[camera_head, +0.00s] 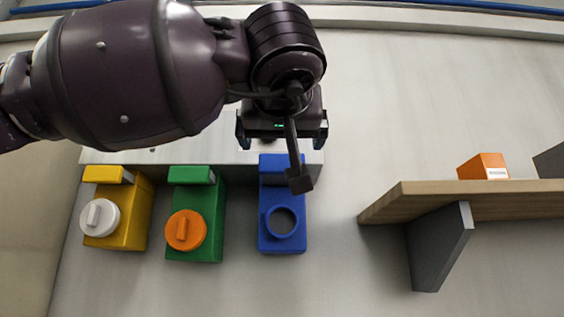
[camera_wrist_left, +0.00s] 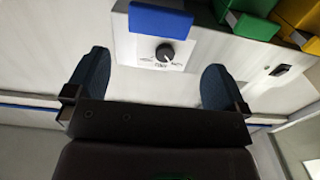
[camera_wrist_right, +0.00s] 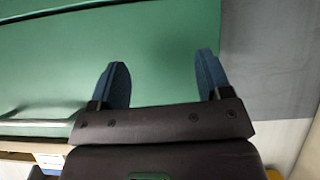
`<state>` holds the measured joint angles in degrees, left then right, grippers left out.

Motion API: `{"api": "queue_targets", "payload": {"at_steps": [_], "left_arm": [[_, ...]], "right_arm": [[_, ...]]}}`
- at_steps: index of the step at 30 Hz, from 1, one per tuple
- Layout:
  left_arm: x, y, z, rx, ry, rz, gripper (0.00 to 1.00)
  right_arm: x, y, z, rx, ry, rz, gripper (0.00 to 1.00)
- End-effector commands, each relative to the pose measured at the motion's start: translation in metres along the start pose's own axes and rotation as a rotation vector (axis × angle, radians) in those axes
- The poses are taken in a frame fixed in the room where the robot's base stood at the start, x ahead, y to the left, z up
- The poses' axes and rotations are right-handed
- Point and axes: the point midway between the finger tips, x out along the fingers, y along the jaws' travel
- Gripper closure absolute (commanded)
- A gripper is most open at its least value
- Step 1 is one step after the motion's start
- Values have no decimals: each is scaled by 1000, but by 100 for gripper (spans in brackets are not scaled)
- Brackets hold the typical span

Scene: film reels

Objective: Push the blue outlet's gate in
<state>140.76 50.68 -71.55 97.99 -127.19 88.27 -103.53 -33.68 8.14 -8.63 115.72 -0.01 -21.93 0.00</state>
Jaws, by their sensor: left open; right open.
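The blue outlet (camera_head: 266,205) is a blue box on the wall with a round open port on its front, at the right of a row of three in the head view. Its gate (camera_head: 267,163) appears as a blue slab at its top edge, partly covered by a dark part of my arm. A blue slab (camera_wrist_left: 160,20), seemingly the gate, also shows in the left wrist view. My left gripper (camera_head: 282,135) is open and empty just above the blue outlet, apart from the slab. My right gripper (camera_wrist_right: 160,72) is open and empty in front of a green surface.
The yellow outlet (camera_head: 134,220) with a white cap and the green outlet (camera_head: 208,210) with an orange cap hang to the left. A pale panel (camera_head: 130,158) with a dark knob (camera_wrist_left: 165,53) lies behind. A wooden shelf (camera_head: 440,200) with an orange box (camera_head: 483,167) juts out at right.

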Motion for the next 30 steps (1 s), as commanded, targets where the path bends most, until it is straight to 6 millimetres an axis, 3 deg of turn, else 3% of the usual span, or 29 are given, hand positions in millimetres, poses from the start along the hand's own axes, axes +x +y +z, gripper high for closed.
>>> {"api": "queue_targets", "payload": {"at_steps": [16,21,30], "left_arm": [[84,0,1,-4,-2,1,0],[97,0,1,-4,-2,1,0],[100,0,1,-3,-2,2,0]], "right_arm": [[1,0,2,-1,-3,0,29],[1,1,2,-3,-3,0,29],[1,1,2,-5,-2,0,29]]}}
